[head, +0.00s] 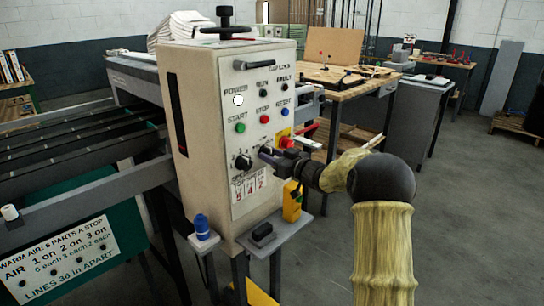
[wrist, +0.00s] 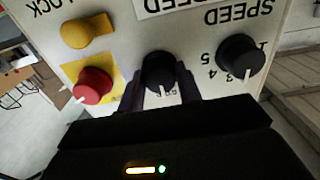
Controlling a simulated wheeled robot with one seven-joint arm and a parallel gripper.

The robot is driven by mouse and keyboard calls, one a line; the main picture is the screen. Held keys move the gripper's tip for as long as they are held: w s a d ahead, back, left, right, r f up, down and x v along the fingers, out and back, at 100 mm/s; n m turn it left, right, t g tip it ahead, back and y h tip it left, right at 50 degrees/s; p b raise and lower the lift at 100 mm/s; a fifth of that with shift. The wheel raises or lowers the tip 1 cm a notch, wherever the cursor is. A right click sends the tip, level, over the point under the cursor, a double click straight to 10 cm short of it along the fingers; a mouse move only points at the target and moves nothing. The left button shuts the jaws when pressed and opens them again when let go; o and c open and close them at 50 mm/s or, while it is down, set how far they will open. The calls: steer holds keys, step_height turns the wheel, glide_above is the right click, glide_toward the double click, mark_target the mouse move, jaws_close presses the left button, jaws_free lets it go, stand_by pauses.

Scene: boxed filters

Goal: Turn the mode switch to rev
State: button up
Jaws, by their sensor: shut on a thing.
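The control box (head: 222,150) stands beside the conveyor. My gripper (head: 272,155) reaches its front face from the right. In the wrist view my gripper (wrist: 163,88) has its two dark fingers on either side of a black knob (wrist: 158,70), shut on it. I take this middle knob for the mode switch. Its white pointer line faces the bottom of the wrist picture. The small lettering beside it is partly hidden and unreadable, so I cannot tell its position. In the head view my gripper mostly hides this knob.
A numbered black dial (wrist: 240,55) sits close on one side, also seen in the head view (head: 243,162). A red knob (wrist: 92,86) on a yellow plate sits on the other side. A yellow rounded piece (wrist: 87,30) is nearby. A wooden workbench (head: 345,85) stands behind.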

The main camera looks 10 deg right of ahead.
steer(key=shift+n, duration=0.3)
steer(key=shift+n+b, duration=2.45)
steer(key=shift+n, duration=1.75)
steer(key=o, duration=1)
